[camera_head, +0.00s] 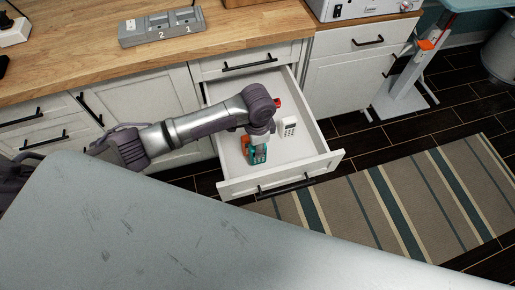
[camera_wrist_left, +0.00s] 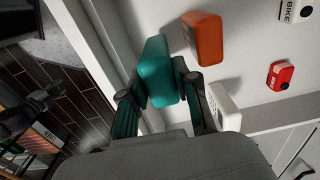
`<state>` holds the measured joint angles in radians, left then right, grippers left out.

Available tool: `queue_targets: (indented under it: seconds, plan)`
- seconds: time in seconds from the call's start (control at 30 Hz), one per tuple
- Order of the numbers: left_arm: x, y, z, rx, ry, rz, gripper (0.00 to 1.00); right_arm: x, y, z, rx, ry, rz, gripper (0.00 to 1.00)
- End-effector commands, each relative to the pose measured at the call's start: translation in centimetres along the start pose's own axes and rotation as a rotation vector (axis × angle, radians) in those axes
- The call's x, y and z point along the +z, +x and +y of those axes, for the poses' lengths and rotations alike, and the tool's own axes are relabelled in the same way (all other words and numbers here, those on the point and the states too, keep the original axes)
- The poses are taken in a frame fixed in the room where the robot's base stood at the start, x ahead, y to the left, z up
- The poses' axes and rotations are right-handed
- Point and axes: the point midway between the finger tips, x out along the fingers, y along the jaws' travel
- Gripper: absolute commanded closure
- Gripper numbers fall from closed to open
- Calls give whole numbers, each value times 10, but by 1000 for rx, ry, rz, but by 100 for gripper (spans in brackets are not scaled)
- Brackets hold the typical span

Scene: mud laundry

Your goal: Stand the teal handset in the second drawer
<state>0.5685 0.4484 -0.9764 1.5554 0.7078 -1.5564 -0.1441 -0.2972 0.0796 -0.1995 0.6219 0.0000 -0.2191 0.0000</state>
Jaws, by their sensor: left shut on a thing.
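The teal handset (camera_head: 259,156) is in the open drawer (camera_head: 319,163), which sits under a closed drawer front (camera_head: 249,62). My left gripper (camera_head: 258,142) reaches down into this drawer and is shut on the handset. In the left wrist view the teal handset (camera_wrist_left: 156,70) is between the two fingers (camera_wrist_left: 157,88), near the drawer's wall. I cannot tell whether its end touches the drawer floor. My right gripper is not in view.
An orange handset (camera_wrist_left: 203,40) stands close beside the teal one. A white handset (camera_head: 289,126) and a red item (camera_wrist_left: 281,75) are also in the drawer. A grey holder (camera_head: 161,27) marked 2 and 1 is on the counter. The drawer's right front is clear.

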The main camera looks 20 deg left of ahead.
Motion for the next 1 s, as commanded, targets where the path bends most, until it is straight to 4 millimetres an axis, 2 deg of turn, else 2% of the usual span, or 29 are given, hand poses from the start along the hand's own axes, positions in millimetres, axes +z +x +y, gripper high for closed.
queue_targets:
  seconds: [0.23,0.67,0.7,0.8,0.83,1.0]
  plan:
    - [0,33,1,1,0,-2,100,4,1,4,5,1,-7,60]
    - [0,40,0,0,-1,-1,100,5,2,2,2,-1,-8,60]
    - [0,40,0,0,0,-1,65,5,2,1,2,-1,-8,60]
    - [1,40,0,0,0,-1,48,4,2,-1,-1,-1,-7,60]
    - [1,40,0,0,0,-1,44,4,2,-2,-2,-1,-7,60]
    - [1,40,0,0,0,-1,44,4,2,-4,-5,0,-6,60]
